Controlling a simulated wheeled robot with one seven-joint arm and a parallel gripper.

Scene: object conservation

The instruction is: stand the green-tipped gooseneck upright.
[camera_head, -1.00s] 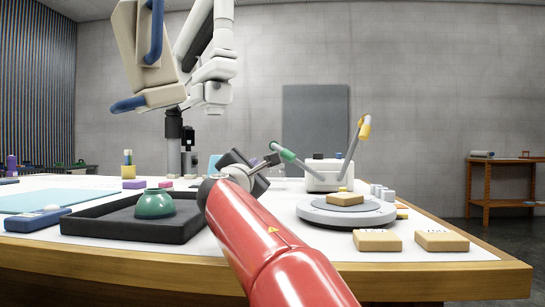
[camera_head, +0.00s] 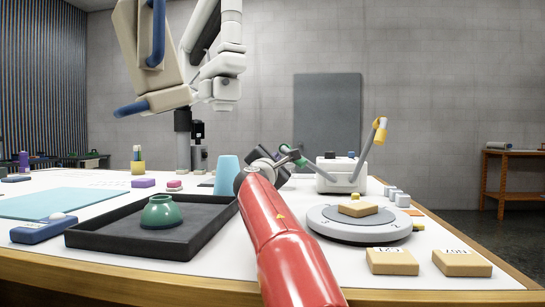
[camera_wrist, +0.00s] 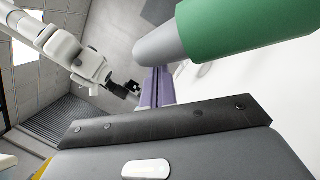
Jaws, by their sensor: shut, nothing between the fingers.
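The green-tipped gooseneck leans left from the white box (camera_head: 348,170); its green tip (camera_head: 286,148) shows in the head view, partly behind my gripper (camera_head: 300,157). In the wrist view the green sleeve (camera_wrist: 250,28) and grey end (camera_wrist: 160,44) of the gooseneck are large, close to the camera and beside my gripper's purple fingers (camera_wrist: 155,88). My gripper is shut and holds nothing. Whether it touches the gooseneck I cannot tell. The yellow-tipped gooseneck (camera_head: 368,152) stands tilted right on the same box.
A grey round turntable (camera_head: 340,229) bearing a wooden block stands in front of the box. A black tray (camera_head: 110,238) with a green bowl (camera_head: 161,212) lies left of my red arm. A blue cup (camera_head: 227,174) stands behind the tray. Two wooden blocks lie near the right front edge.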

